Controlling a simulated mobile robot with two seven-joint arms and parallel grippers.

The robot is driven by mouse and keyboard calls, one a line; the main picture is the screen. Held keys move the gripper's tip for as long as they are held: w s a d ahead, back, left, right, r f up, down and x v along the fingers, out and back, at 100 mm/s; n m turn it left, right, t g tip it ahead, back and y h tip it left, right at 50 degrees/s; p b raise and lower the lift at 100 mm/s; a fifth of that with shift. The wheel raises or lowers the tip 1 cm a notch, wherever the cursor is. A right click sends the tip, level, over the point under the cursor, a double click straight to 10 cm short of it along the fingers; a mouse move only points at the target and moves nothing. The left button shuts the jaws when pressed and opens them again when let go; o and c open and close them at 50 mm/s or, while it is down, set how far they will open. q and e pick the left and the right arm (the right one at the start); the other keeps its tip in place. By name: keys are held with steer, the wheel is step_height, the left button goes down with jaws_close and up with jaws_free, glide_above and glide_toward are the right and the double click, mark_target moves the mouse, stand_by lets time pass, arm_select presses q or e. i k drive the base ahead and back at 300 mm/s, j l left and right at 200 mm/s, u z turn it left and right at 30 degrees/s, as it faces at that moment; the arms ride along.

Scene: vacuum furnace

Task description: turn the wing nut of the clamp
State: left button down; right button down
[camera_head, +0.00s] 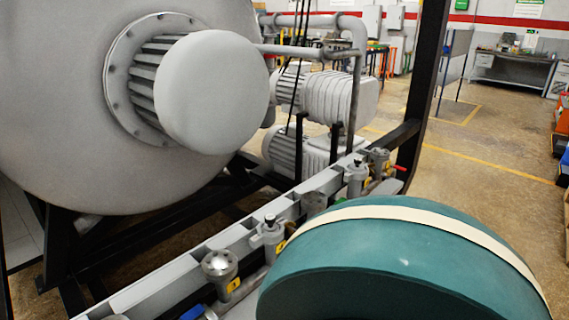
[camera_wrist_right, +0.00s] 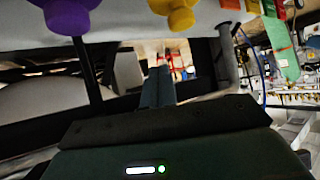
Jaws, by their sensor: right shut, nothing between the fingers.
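I cannot make out a clamp or a wing nut in either view. My right gripper (camera_wrist_right: 158,72) shows in the right wrist view with its two narrow grey fingers together and nothing between them. A purple knob (camera_wrist_right: 68,14) hangs at the upper left of that view and a yellow knob (camera_wrist_right: 177,12) at the top middle. Both are apart from the fingers in the picture. Neither gripper shows in the head view, and my left gripper is not in view.
In the head view, the large grey furnace vessel (camera_head: 55,120) carries a round end cover (camera_head: 215,92). Ribbed pumps (camera_head: 340,98) stand behind. A grey rail (camera_head: 160,292) holds several valves, one of them domed (camera_head: 220,265). Open floor (camera_head: 490,190) lies at the right.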

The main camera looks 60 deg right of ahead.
mark_target(349, 175)
steer(key=z, duration=2.6)
steer(key=u, duration=0.7)
steer(key=i+l+u, duration=0.1)
steer(key=l+u, duration=1.2)
steer(key=l, duration=0.8)
steer(key=k, duration=0.05)
